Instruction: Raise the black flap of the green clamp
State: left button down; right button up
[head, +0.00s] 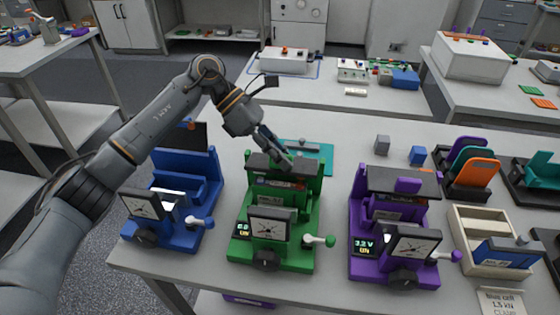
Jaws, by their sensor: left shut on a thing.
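My left arm reaches in from the left, and my left gripper (284,163) is shut on the black flap from above and behind. The fingers hide the middle of the flap and whatever handle is there. A dark cell shows inside the clamp, below the flap. My right gripper is out of view.
A blue clamp (204,168) with its dark flap upright stands left, under my arm. A purple clamp (433,187) with its flap flat across the top stands right. A teal mat (318,150) lies behind the green clamp. A beige box (467,222) sits farther right.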

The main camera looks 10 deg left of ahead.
pick_arm(q)
jog(key=shift+w+d+r+n+g+b, duration=0.1)
jog(key=shift+w+r+n+g+b, duration=0.45)
jog(key=shift+w+g, duration=0.4)
jog(key=shift+r+n+g, duration=0.15)
jog(key=shift+n+g, duration=0.1)
jog(key=shift+g, duration=0.2)
